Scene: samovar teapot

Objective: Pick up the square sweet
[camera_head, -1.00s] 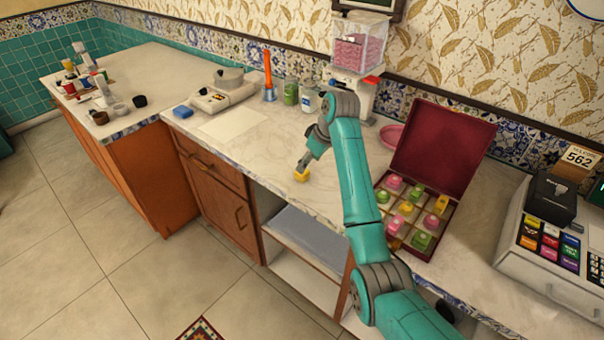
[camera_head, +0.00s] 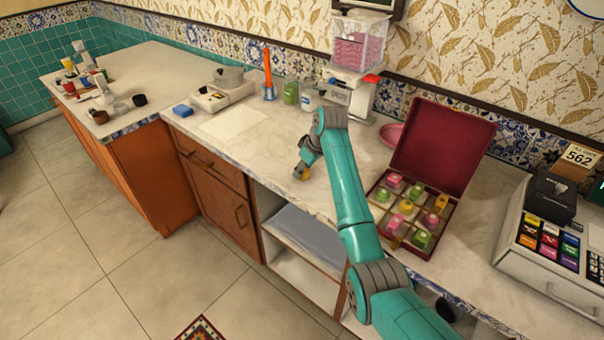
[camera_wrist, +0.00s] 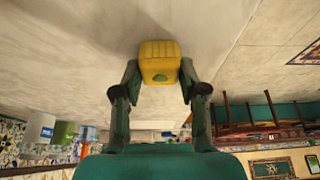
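The square sweet (camera_wrist: 159,62) is a yellow, ridged block with a small green mark on its near face. In the wrist view it sits between my two fingertips, with a finger close against each side. My gripper (camera_head: 304,170) is low over the pale counter near its front edge, pointing down, and hides part of the sweet (camera_head: 301,175) in the head view. In the wrist view my gripper (camera_wrist: 160,76) looks shut on the sweet. The sweet's underside is hidden, so I cannot tell whether it touches the counter.
An open red box (camera_head: 445,150) with several pink, green and yellow sweets stands right of my arm. A pink plate (camera_head: 390,134), jars (camera_head: 291,92) and a scale (camera_head: 222,95) are at the back. A paper sheet (camera_head: 232,122) lies left. The counter around the gripper is clear.

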